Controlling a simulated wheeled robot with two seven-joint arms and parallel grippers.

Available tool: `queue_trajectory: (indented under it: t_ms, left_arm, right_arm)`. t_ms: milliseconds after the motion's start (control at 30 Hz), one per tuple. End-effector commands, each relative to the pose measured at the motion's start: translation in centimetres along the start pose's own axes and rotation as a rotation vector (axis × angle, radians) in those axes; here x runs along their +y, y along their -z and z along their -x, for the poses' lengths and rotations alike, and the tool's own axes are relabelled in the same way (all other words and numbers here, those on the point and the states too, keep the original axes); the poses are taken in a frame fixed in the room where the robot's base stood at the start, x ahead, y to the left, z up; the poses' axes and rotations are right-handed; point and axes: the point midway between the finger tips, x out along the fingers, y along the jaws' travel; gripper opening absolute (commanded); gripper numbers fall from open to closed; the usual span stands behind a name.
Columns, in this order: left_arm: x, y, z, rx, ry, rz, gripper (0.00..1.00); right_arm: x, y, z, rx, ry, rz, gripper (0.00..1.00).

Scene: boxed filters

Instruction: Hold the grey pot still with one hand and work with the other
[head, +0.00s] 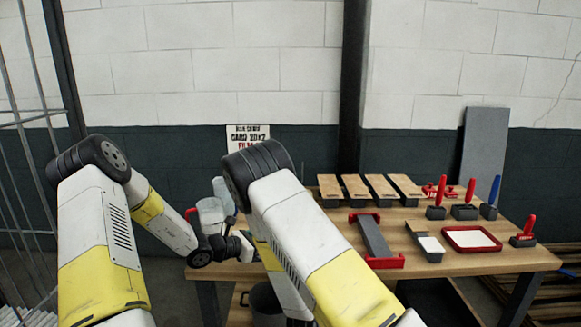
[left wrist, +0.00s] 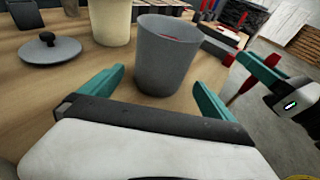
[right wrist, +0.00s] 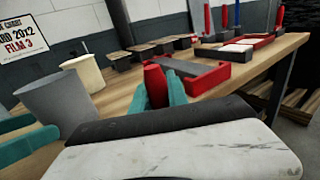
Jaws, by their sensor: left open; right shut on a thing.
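The grey pot (left wrist: 165,55) stands upright on the wooden table, and a bit of red shows inside its mouth. My left gripper (left wrist: 155,88) is open, with one finger on each side of the pot; I cannot tell whether they touch it. The pot also shows at the left of the right wrist view (right wrist: 58,104). My right gripper (right wrist: 159,92) is shut on a red-handled tool (right wrist: 155,84), to the right of the pot. The tool's lower end is mostly hidden in that view. In the head view my arms hide most of this work area.
A grey lid with a black knob (left wrist: 50,51) lies left of the pot, and a cream pot (left wrist: 110,22) stands behind it. Further right are a red-ended grey holder (head: 374,236), a red tray (head: 450,232) and several handled tools in dark blocks. Wood-topped blocks (head: 355,186) line the back.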

Motion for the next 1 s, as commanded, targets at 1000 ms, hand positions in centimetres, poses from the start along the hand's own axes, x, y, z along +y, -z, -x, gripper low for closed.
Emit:
queue_trajectory:
  t_ms: [1000]
  left_arm:
    - [-0.1, 0.0, -6.2, 0.001, 0.001, -0.002, 0.74]
  right_arm:
    - [0.0, 0.0, 0.0, 0.000, 0.001, 0.000, 0.00]
